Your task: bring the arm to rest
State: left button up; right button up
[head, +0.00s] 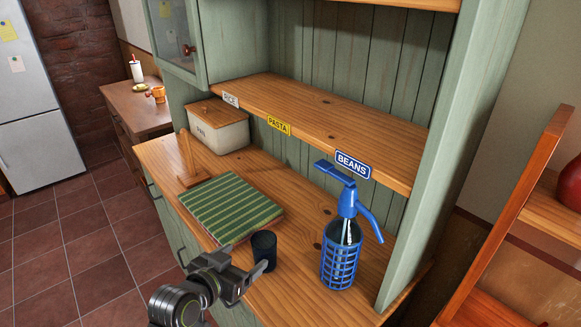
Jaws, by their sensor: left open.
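My left gripper (243,275) is in the head view at the lower middle, above the front edge of the wooden counter. It is open, with its fingers pointing right, close to a dark cup (264,250). Nothing shows between the fingers. I cannot tell whether a finger touches the cup. My left arm (180,304) comes in from the bottom left. My right gripper is not in view.
A shelf (330,125) with labels runs above. A wooden ladder-like rack (515,215) stands right.

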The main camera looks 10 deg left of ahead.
pick_arm(q)
jog(key=s+a+f+n+g+y, duration=0.1)
jog(key=s+a+f+g+y, duration=0.2)
jog(key=s, duration=0.6)
jog(key=s+a+f+n+g+y, duration=0.15)
jog(key=s+a+f+g, duration=0.3)
jog(key=s, duration=0.45)
jog(key=s+a+f+n+g+y, duration=0.1)
jog(key=s+a+f+g, duration=0.15)
jog(key=s+f, duration=0.45)
notch_tip(320, 180, down, 22)
jog(key=s+a+r, duration=0.1)
jog(key=s+a, duration=0.1)
jog(key=s+d+f+g, duration=0.1)
jog(key=s+f+g, duration=0.1)
jog(key=s+f, duration=1.3)
jog(key=shift+d+f+h, duration=0.35)
jog(key=shift+f+h, duration=0.1)
jog(key=shift+f, duration=0.5)
jog(key=shift+c, duration=0.5)
